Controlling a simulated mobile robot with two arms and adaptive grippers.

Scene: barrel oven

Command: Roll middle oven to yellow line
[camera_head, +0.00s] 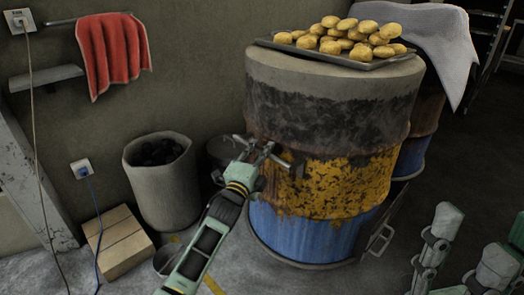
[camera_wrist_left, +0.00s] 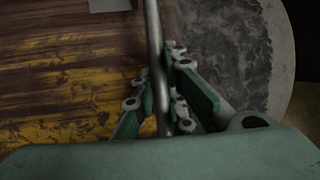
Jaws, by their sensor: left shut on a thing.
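The oven is a barrel (camera_head: 330,190) with a grey top, a worn yellow middle band and a blue base. It stands upright in the centre of the head view, and its side also fills the left wrist view (camera_wrist_left: 60,95). My left gripper (camera_head: 262,152) is shut on a metal bar (camera_wrist_left: 155,60) at the oven's left side; the bar runs between its fingers. A yellow line (camera_head: 213,284) shows in part on the floor, partly hidden by my left arm. My right gripper (camera_head: 482,225) is at the lower right with its fingers apart and empty, partly cut off.
A tray (camera_head: 375,65) of yellow-brown buns sits on the oven. Another barrel (camera_head: 414,152) stands close behind, with a grey cloth (camera_head: 432,35) above it. A bin (camera_head: 165,190) and a cardboard box (camera_head: 118,243) stand at the left by the wall.

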